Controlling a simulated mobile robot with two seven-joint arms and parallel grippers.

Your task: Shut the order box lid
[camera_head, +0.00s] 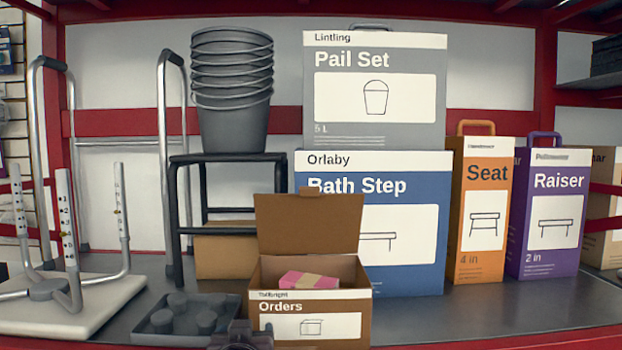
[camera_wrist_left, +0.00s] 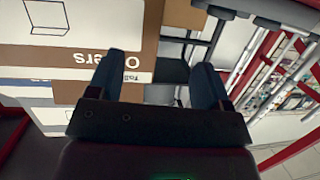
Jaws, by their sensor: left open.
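The brown order box (camera_head: 258,318), with "Orders" on its front label, stands near the shelf's front edge. Its lid (camera_head: 310,225) is open and stands roughly upright at the back, with a small tab on top. Inside lies a pink item with a tan band (camera_head: 310,280). My left gripper (camera_head: 240,338) shows only as a dark part low in the head view, in front of the box's left corner. In the left wrist view the gripper (camera_wrist_left: 157,75) is open and empty, its two fingers apart, with the order box's label (camera_wrist_left: 60,58) upside down beyond them. My right gripper is out of view.
A dark tray with round feet (camera_head: 185,316) lies just left of the box. A black step stool (camera_head: 228,158) bearing stacked grey pails (camera_head: 232,90) stands behind. The blue Bath Step carton (camera_head: 415,275) is close behind the box on the right. Shelf space right of the box is clear.

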